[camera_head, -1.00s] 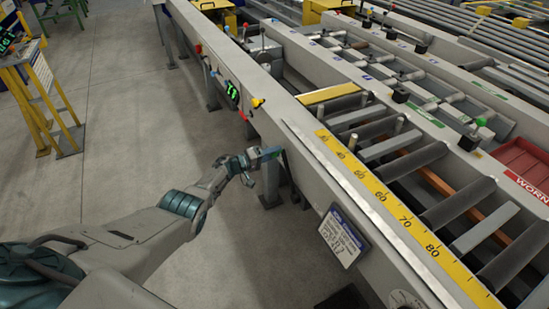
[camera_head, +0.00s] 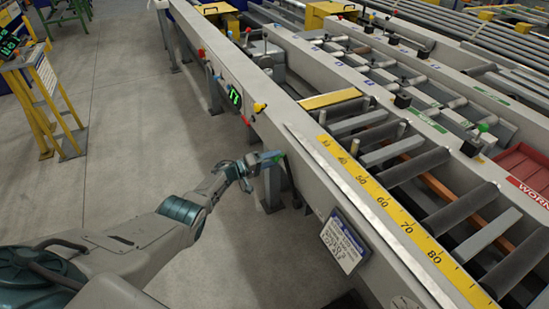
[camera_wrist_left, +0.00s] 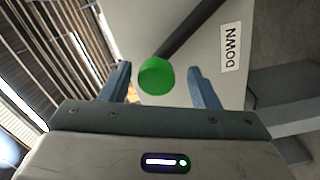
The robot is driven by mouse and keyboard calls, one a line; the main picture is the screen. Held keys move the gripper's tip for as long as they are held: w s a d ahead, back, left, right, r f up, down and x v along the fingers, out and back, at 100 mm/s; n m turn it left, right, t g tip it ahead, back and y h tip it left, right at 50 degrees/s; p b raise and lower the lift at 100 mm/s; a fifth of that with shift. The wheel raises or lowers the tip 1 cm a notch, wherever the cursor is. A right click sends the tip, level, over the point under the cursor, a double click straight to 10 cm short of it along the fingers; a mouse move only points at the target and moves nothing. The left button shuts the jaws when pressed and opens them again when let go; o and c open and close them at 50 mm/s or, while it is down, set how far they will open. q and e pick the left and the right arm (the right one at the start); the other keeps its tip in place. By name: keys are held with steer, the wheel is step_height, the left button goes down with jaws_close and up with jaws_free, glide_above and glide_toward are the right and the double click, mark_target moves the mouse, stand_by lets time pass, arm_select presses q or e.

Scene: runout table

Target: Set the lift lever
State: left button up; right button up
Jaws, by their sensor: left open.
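My left gripper (camera_head: 277,156) is beside the near side face of the long grey machine frame, low in the middle of the head view. In the left wrist view its two blue-grey fingers (camera_wrist_left: 159,70) stand open and apart. A round green knob (camera_wrist_left: 156,77) on a dark lever rod (camera_wrist_left: 190,28) sits at the gap between the fingertips. I cannot tell whether a finger touches it. A white label reading "DOWN" (camera_wrist_left: 231,46) is on the pale panel beside the rod. In the head view the gripper mostly hides the knob. My right gripper is not in view.
The machine frame (camera_head: 300,160) runs diagonally, with a yellow ruler (camera_head: 395,212), rollers (camera_head: 460,208) and a hanging notice (camera_head: 344,242). The floor (camera_head: 120,140) left of the frame is open, with a yellow stand (camera_head: 58,110) beyond.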

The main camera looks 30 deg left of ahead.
arm_select(q)
steer(key=p+v, duration=0.1)
steer(key=v, duration=0.8)
steer(key=shift+s+a+p, duration=0.25)
steer(key=shift+p, duration=0.15)
steer(key=shift+f, duration=0.1)
